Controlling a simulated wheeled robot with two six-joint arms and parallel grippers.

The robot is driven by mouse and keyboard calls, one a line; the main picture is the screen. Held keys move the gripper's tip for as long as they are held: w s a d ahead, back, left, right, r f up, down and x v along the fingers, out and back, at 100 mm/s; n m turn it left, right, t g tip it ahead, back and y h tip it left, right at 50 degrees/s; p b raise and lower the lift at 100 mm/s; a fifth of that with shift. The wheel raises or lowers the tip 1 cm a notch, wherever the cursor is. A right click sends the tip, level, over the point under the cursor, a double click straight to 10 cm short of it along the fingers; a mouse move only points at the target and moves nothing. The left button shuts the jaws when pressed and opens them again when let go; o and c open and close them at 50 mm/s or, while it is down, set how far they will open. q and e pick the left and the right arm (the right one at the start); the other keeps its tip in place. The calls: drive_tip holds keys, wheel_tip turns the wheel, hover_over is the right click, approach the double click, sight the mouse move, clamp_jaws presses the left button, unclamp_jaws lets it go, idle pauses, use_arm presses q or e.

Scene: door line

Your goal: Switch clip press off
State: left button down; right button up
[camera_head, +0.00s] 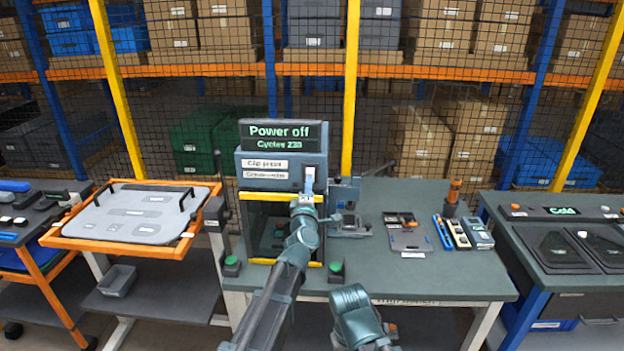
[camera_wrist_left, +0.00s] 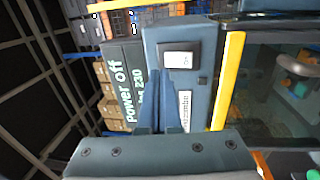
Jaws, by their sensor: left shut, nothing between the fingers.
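The clip press (camera_head: 246,165) is a grey-blue machine on the workbench. Its display (camera_head: 281,135) reads "Power off" with a cycles count below; the same display shows sideways in the left wrist view (camera_wrist_left: 128,90). A white rocker switch (camera_wrist_left: 179,60) in a dark frame sits on the press front. My left gripper (camera_head: 308,190) is at the upper right of the press front. In the left wrist view its fingers (camera_wrist_left: 160,100) are together and empty, pointing toward the panel near the switch; contact cannot be told. My right gripper is not in view; only a right arm link shows.
Green buttons (camera_head: 231,266) flank the press opening, which has yellow edges. Tools and a small device (camera_head: 478,232) lie on the bench (camera_head: 400,285) to the right. An orange-framed tray cart (camera_head: 65,242) stands left, and a dark station (camera_head: 570,240) stands right.

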use_arm(q)
drive_tip(key=s+r+p, duration=0.1)
drive_tip(key=s, duration=0.7)
drive_tip(key=shift+a, duration=0.15)
drive_tip(key=shift+s, duration=0.1)
